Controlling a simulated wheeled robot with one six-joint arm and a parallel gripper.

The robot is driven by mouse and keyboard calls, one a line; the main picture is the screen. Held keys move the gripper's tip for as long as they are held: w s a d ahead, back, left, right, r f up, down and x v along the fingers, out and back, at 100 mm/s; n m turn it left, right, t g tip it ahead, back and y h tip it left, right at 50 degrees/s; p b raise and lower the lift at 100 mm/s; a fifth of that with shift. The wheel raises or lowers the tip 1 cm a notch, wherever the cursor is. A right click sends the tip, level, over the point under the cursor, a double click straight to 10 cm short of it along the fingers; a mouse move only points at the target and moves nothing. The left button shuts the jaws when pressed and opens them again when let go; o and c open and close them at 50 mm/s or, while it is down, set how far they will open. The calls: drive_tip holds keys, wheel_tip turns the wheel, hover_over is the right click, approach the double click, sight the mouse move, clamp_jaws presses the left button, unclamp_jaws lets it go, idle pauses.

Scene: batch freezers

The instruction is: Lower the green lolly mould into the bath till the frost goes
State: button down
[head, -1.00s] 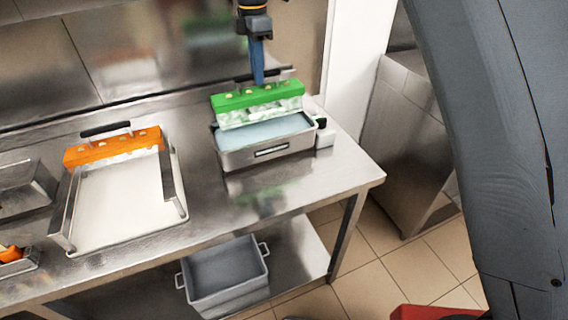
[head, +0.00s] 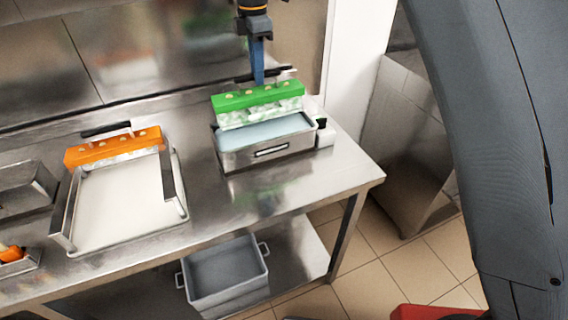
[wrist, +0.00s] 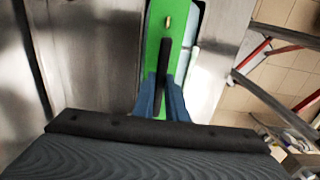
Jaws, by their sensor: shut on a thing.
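The green lolly mould (head: 258,96) has a green top with pale stick ends and a white, frosted-looking lower part. It hangs level at the back of the bath (head: 268,152), a steel tank of pale blue liquid, and its lower part shows above or at the liquid; I cannot tell how deep it reaches. My gripper (head: 257,80) is above the mould, shut on its dark handle. In the wrist view the blue fingers (wrist: 163,95) close on the black handle (wrist: 160,62) over the green top (wrist: 165,30).
An orange mould (head: 115,146) stands at the back of a white tray (head: 120,205) on the left. A grey crate (head: 225,275) sits on the lower shelf. The bench front between tray and bath is clear.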

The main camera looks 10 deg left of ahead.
sight(259, 102)
drive_tip(key=shift+f+b, duration=2)
drive_tip(key=shift+f, duration=2.85)
idle(3.2)
